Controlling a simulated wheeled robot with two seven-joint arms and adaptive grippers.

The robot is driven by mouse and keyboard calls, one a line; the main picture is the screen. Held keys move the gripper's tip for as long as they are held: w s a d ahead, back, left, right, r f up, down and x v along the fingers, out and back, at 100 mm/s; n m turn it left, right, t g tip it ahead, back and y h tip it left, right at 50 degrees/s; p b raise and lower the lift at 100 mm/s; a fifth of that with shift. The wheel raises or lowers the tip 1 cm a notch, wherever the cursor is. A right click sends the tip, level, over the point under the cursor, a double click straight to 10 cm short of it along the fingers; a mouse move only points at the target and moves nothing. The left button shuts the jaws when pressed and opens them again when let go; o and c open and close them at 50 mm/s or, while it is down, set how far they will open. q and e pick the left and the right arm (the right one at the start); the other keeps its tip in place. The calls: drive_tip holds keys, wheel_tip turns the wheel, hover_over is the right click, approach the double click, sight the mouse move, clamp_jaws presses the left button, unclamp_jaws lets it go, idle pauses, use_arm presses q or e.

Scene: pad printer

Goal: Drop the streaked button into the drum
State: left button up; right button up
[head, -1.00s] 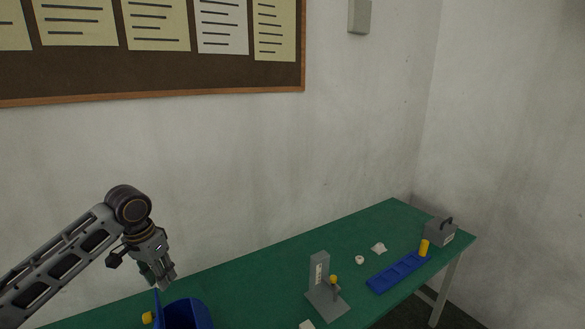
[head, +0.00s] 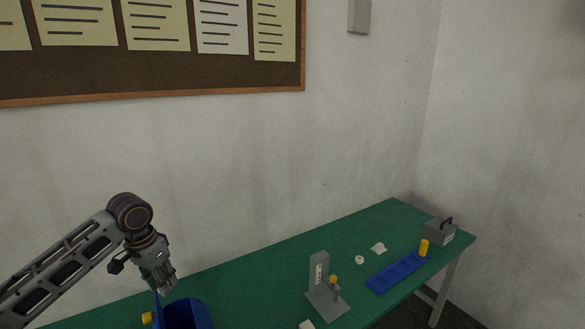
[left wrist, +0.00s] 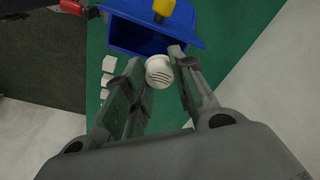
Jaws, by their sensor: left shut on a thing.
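The streaked button (left wrist: 160,71) is white and round with dark lines on its face. It sits between the fingertips of my left gripper (left wrist: 157,61), which is shut on it. The blue drum (left wrist: 126,38) is open-topped and lies just beyond the button in the left wrist view. In the head view the drum (head: 198,311) is cut off by the bottom edge. My left gripper (head: 164,287) there points down beside and above the drum's left rim. The button cannot be made out in the head view. My right gripper is not in view.
A yellow piece (head: 147,318) is beside the drum. The grey pad printer (head: 320,283) stands mid-table. A blue compartment tray (head: 392,274), a yellow cylinder (head: 424,248) and a grey box (head: 440,231) are to the right. Small white blocks (left wrist: 108,63) lie by the drum.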

use_arm(q)
drive_tip(key=shift+f, duration=2.05)
drive_tip(key=o, duration=0.8)
drive_tip(key=shift+c, duration=0.2)
wheel_tip(320, 180, up, 12)
drive_tip(key=s, duration=0.1)
drive_tip(key=shift+s+a, duration=0.2)
drive_tip(key=shift+a, duration=0.05)
drive_tip(key=shift+f, duration=0.1)
